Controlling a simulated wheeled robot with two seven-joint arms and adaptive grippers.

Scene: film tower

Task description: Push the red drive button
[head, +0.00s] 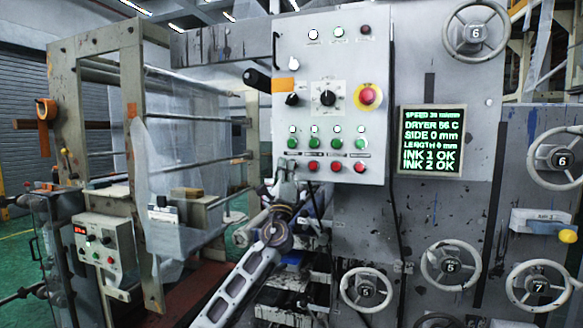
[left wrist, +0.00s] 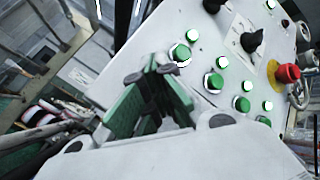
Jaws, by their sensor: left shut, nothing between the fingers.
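The grey control panel (head: 345,125) fills the middle of the head view. Its bottom row shows red buttons (head: 336,166) under a row of green buttons (head: 337,143). I cannot read which one is the drive button. My left gripper (head: 287,168) is shut and empty in front of the panel's lower left corner. It covers the left end of the red row, and whether it touches the panel is unclear. In the left wrist view its fingertips (left wrist: 158,70) are close to the leftmost green button (left wrist: 180,53); no small red buttons show there. My right gripper is out of view.
A red mushroom knob (head: 367,96) on a yellow ring sits at the panel's right, beside black rotary switches (head: 327,98). A status screen (head: 432,140) and handwheels (head: 452,265) are to the right. A wooden frame with rollers (head: 135,170) stands left.

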